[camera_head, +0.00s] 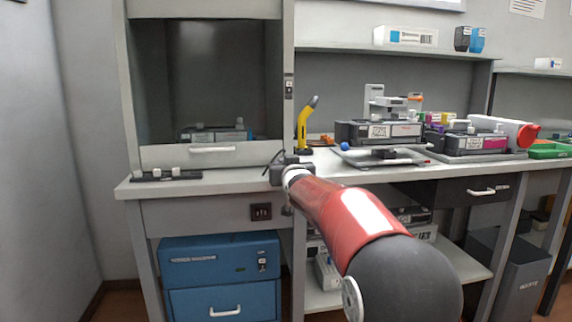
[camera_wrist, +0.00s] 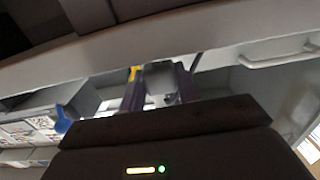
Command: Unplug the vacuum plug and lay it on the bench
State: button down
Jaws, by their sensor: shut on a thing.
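My gripper (camera_head: 287,170) is at the bench's front edge, to the right of the hood opening and above the black socket (camera_head: 261,212) on the bench front. In the wrist view my gripper (camera_wrist: 159,88) has its two dark fingers closed on a grey block, the plug (camera_wrist: 159,76). The plug is hidden in the head view by my gripper and arm. A thin dark line, perhaps its cord, shows beside the gripper. The bench top (camera_head: 225,178) lies at about gripper height. The blue vacuum machine (camera_head: 222,262) stands under the bench.
A yellow-handled tool (camera_head: 304,125) stands behind my gripper. A black strip with pale knobs (camera_head: 166,175) lies on the bench at left. Toner cartridges (camera_head: 378,132) on stands occupy the bench at right. The bench in front of the hood is mostly clear.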

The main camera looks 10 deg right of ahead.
jog(key=shift+f+b, duration=0.3)
jog(key=shift+f, duration=0.25)
jog(key=c, duration=0.9)
grip_release()
jog(key=shift+c, duration=0.2)
jog(key=s+f+g, duration=0.4)
jog(key=s+f, duration=0.3)
jog(key=s, duration=0.9)
jog(key=s+f+g, duration=0.4)
jog(key=s+f, duration=0.3)
jog(key=s, duration=0.9)
jog(key=s+f+g, duration=0.4)
jog(key=s+f, duration=0.2)
jog(key=s, duration=1)
jog(key=shift+s+f, duration=0.15)
jog(key=shift+f, duration=0.25)
